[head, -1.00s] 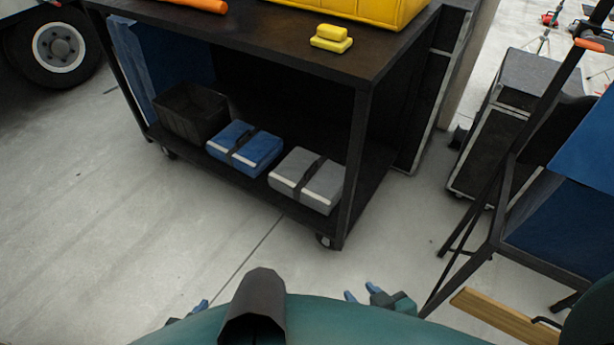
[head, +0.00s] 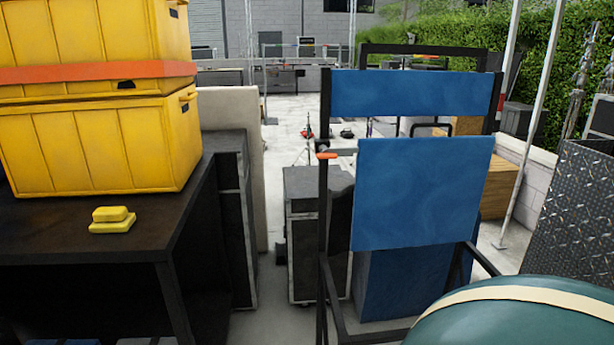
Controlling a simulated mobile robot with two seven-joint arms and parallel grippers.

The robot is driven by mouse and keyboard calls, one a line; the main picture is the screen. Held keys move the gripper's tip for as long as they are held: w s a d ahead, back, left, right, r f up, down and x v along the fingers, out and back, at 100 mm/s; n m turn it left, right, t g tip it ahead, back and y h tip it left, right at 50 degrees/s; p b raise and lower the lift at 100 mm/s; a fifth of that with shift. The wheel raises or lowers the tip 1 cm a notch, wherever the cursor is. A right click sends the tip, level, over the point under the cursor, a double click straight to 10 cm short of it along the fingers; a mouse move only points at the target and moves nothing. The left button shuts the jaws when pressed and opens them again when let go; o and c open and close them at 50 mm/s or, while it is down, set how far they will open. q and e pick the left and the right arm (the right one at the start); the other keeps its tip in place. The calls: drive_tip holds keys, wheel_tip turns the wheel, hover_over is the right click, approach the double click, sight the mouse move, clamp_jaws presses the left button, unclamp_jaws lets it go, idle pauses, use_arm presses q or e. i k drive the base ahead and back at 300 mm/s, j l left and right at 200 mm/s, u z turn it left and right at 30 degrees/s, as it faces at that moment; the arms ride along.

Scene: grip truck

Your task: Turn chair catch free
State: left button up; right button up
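A chair with a black frame stands right of centre in the head view. It has a blue back band (head: 405,95) at the top and a larger blue panel (head: 425,195) below it. A small orange catch (head: 326,156) sits on the chair's left upright, level with the top of the larger panel. The catch lies roughly crosswise to the upright. Neither of my grippers shows in this view. A rounded teal part of my own body covers the lower right corner and hides the chair's lower right.
A dark cart (head: 165,248) at left carries stacked yellow cases (head: 95,140) and small yellow blocks (head: 111,219). Black road cases (head: 303,195) stand between cart and chair. A diamond-plate metal panel (head: 575,210) is at far right. A narrow strip of floor shows between cart and chair.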

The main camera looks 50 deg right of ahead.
sight(325, 152)
drive_tip(key=z, duration=1.65)
